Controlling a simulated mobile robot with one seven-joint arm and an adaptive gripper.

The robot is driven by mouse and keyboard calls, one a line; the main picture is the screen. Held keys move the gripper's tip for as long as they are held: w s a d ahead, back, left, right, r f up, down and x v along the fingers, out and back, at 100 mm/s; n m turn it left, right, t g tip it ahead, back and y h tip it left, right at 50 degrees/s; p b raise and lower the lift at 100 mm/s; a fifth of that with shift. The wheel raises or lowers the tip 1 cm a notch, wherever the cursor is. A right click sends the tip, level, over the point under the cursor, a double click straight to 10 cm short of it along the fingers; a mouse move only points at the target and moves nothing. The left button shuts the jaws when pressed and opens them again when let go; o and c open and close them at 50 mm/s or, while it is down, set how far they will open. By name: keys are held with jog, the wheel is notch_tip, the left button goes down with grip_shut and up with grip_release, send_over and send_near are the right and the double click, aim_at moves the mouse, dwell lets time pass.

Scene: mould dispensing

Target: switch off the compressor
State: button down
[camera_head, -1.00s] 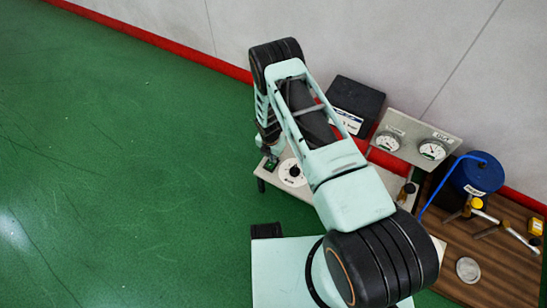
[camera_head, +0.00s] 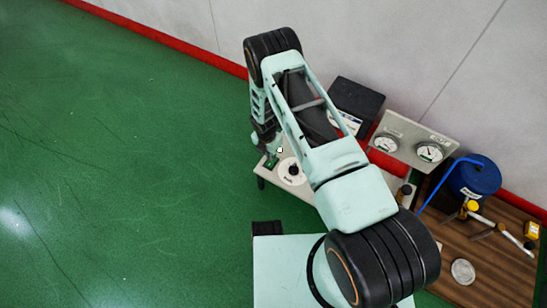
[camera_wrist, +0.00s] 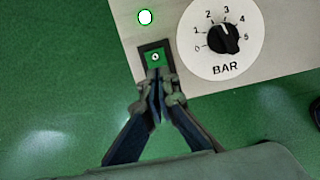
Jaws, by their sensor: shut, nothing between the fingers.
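A green switch (camera_wrist: 155,57) in a black frame sits on a light panel (camera_wrist: 124,22), centre top in the wrist view. It also shows small in the head view (camera_head: 271,163). A bright white round lamp (camera_wrist: 146,17) is above it, visible in the head view too (camera_head: 280,150). My gripper (camera_wrist: 157,76) is shut and empty, its fingertips over the switch's lower edge. I cannot tell whether they touch it. A BAR dial (camera_wrist: 222,38) with a black knob is right of the switch; its pointer is near 3. In the head view my arm hides part of the panel.
Two gauges (camera_head: 408,141) on a plate and a black box (camera_head: 355,105) stand by the wall. A blue tank (camera_head: 473,177) with a hose is on a wooden table (camera_head: 490,275) at right. Green floor (camera_head: 120,170) is free on the left.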

aim_at(269, 166)
notch_tip(269, 166, up, 10)
jog(key=s+p, duration=0.1)
jog(key=p, duration=0.1)
jog(key=shift+a+r+p, duration=0.15)
jog(key=shift+a+p, duration=0.15)
